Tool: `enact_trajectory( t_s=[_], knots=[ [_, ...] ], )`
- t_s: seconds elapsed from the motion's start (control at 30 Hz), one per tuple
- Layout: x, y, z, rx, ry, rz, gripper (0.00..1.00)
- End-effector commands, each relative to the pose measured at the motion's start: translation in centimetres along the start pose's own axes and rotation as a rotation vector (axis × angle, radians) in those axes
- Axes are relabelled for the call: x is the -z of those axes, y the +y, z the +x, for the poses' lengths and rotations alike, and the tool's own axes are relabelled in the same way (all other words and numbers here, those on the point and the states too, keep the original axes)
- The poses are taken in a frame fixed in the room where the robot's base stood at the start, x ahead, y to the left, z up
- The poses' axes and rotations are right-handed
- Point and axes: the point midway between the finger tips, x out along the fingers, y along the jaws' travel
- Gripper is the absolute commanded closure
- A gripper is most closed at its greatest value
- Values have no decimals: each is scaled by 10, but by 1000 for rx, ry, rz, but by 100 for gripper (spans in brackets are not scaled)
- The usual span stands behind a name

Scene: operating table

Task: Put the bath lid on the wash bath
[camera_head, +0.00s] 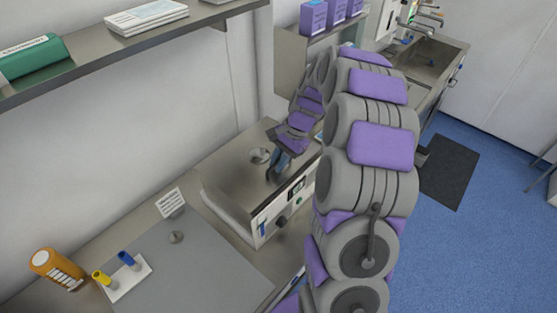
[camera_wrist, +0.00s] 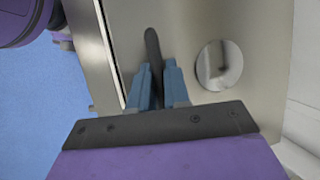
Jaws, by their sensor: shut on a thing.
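The wash bath (camera_head: 272,212) is a metal box with a control panel on its front, standing on the counter in the head view. The bath lid (camera_head: 228,180) is a flat steel plate over the bath's top. In the wrist view the lid (camera_wrist: 250,105) fills most of the picture, with a round shiny spot on it. My gripper (camera_head: 272,172) is over the lid. In the wrist view my gripper (camera_wrist: 157,66) has its blue fingers shut on the lid's dark bar handle (camera_wrist: 152,45). I cannot tell whether the lid rests fully on the bath rim.
A grey mat (camera_head: 200,265) lies on the counter left of the bath, with a small sign (camera_head: 171,203) at its back edge. An orange bottle (camera_head: 57,268) and a white holder (camera_head: 125,280) with yellow and blue pieces stand at the lower left. A sink (camera_head: 430,58) is at the back right.

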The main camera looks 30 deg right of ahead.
Motion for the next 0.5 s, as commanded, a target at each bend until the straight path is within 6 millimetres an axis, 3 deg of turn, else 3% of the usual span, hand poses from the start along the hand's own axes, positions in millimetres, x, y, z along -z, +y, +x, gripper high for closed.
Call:
enact_trajectory(
  t_s=[0.5],
  knots=[
    [2, 1, 9, -1, 1, 1, 100]
  ],
)
